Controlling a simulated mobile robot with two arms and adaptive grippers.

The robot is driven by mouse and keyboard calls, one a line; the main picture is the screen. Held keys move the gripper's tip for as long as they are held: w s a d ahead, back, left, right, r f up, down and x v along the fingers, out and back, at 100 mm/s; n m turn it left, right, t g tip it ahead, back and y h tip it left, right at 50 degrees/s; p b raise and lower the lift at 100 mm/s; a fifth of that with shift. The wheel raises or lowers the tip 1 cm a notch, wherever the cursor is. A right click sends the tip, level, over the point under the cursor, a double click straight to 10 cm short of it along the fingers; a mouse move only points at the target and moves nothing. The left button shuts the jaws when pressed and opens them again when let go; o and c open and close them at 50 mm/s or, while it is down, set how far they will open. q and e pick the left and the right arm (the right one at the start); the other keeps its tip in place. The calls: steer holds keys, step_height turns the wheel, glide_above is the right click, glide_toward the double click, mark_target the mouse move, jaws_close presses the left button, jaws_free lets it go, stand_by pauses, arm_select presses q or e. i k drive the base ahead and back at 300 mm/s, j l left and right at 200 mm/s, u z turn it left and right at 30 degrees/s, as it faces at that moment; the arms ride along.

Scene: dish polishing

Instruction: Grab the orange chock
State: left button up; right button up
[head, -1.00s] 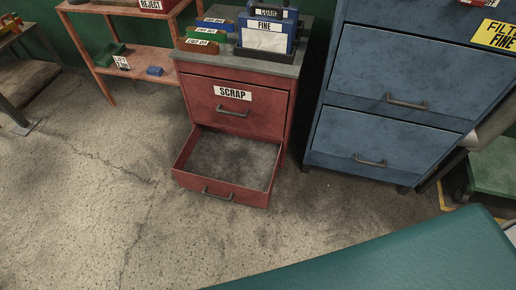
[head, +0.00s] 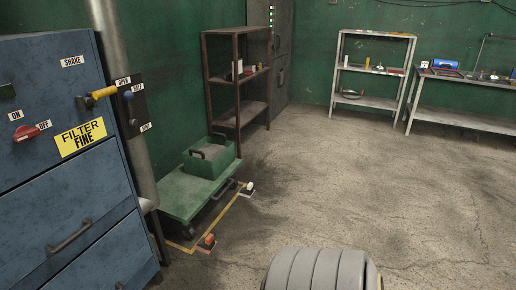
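An orange chock (head: 208,240) lies on the floor at the front corner of a yellow floor marking, beside the front end of a low green cart (head: 185,193). A second, white-topped chock-like piece (head: 248,188) sits on the floor at the cart's far right corner. A grey ribbed part of my own arm shows at the bottom edge. Neither of my grippers is in view.
A blue cabinet (head: 70,190) labelled FILTER FINE stands at the left, with a vertical pipe (head: 128,90) beside it. A green bin (head: 208,158) sits on the cart. A brown shelf (head: 240,90) and a white shelf (head: 365,70) stand behind. The floor (head: 350,190) at right is open.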

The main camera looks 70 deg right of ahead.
mark_target(208, 243)
steer(key=z, duration=1.75)
steer(key=i, duration=0.1)
